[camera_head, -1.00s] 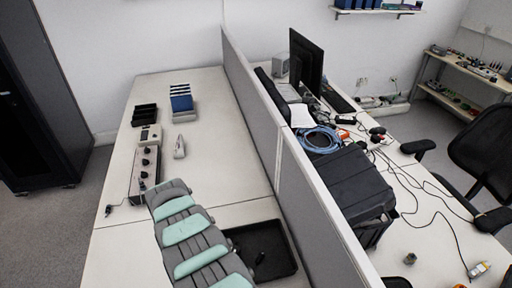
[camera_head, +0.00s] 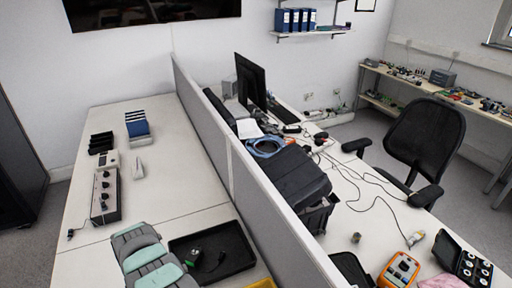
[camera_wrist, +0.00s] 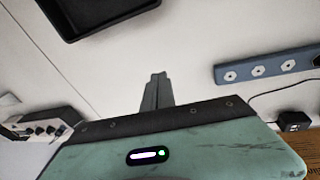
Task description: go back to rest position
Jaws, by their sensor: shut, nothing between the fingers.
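My gripper (camera_wrist: 157,80) shows in the wrist view at the middle, beyond my teal wrist housing. Its fingers are together with nothing between them, over a bare white table (camera_wrist: 210,35). In the head view my grey and teal arm enters at the bottom left, and the gripper itself is out of sight. A black tray (camera_head: 236,246) right of my arm holds a small dark device with a cable (camera_head: 197,256).
A grey partition (camera_head: 232,165) divides the two tables. Black bins (camera_head: 101,143), blue folders (camera_head: 137,126) and a small light device (camera_head: 139,168) stand at the back left. The wrist view shows a blue socket strip (camera_wrist: 270,67) at right.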

